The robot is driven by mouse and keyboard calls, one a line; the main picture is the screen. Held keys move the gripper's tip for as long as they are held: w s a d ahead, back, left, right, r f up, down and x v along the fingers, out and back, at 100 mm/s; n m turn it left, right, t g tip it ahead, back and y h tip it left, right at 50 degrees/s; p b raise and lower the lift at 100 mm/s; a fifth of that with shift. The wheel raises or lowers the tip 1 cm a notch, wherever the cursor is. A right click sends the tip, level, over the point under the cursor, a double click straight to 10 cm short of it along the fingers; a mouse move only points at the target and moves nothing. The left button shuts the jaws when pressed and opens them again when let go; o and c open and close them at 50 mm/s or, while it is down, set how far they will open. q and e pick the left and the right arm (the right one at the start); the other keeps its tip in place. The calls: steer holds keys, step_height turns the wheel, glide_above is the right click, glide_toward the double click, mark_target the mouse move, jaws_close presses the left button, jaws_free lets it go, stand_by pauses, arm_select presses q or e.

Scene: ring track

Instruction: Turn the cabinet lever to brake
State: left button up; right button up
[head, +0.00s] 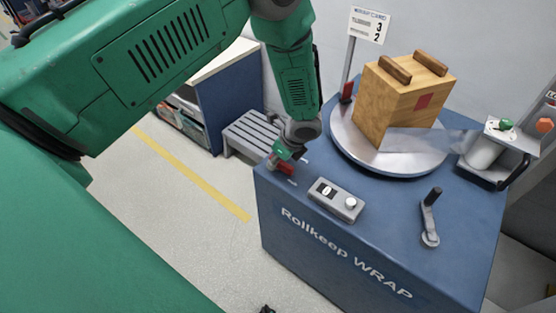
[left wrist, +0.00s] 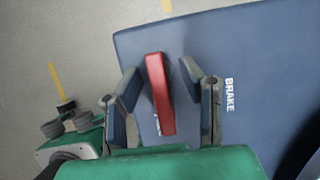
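The red cabinet lever (head: 284,169) sits on the near left corner of the blue cabinet top (head: 300,205). In the left wrist view the lever (left wrist: 160,92) runs nearly lengthwise between my fingers. My left gripper (head: 287,156) is over it from above. In the left wrist view the gripper (left wrist: 158,92) is open, one finger on each side, with gaps to the lever. The white word BRAKE (left wrist: 229,95) is printed right of the right finger. Another white marking (left wrist: 157,124) is partly hidden by the lever. My right gripper does not show.
A grey turntable (head: 345,135) bears a wooden box (head: 385,110). A control box with a knob (head: 336,199) and a grey crank handle (head: 430,220) stand on the cabinet top. A slatted grey bench (head: 250,130) is behind left. The floor at left is clear.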

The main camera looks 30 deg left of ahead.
arm_select(q)
jaws_close()
